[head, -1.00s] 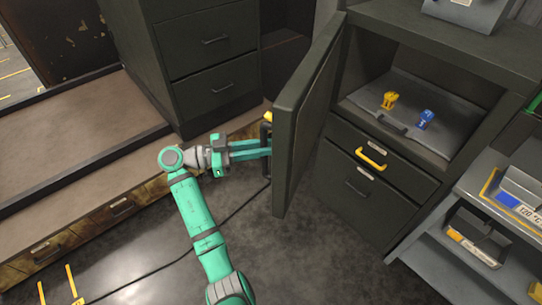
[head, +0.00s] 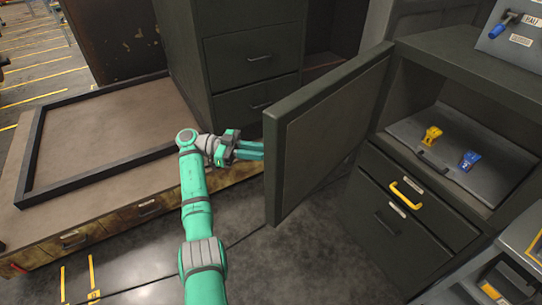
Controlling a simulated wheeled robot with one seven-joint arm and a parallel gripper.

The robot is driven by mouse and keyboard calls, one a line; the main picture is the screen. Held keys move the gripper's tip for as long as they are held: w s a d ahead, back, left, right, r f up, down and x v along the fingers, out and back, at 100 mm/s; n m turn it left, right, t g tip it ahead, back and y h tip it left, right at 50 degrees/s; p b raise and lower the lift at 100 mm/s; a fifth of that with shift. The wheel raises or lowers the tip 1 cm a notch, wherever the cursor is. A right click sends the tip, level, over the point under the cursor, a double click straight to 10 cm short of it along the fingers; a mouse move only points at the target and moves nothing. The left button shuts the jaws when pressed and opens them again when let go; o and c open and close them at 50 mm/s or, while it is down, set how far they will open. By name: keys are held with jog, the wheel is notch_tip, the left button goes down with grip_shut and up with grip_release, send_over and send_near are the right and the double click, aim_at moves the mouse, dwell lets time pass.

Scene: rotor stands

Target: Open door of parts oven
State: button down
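The parts oven is a dark cabinet with an open upper compartment; its dark door (head: 330,135) is swung wide open to the left. Inside the compartment is a grey tray (head: 490,172) with a handle at its front. My gripper (head: 262,150) is at the door's outer side, by its left edge. The fingers reach behind the door edge, so their tips and the door handle are hidden. I cannot tell if the fingers are shut on the handle.
A yellow clamp (head: 432,135) and a blue clamp (head: 470,160) sit on the tray. Below is a drawer with a yellow handle (head: 406,195). A dark drawer cabinet (head: 252,60) stands behind the door. A low wooden platform (head: 100,140) is at left. Floor in front is clear.

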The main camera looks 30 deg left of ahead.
jog(key=shift+w+a, duration=0.1)
jog(key=shift+w, duration=0.3)
jog(key=c, duration=1.6)
grip_release()
jog(key=shift+c, duration=0.2)
jog(key=shift+g, duration=0.3)
jog(key=v, duration=0.5)
jog(key=shift+s+a+f, duration=0.1)
jog(key=shift+s+a, duration=0.15)
jog(key=shift+a, duration=0.05)
jog(key=shift+v, duration=0.95)
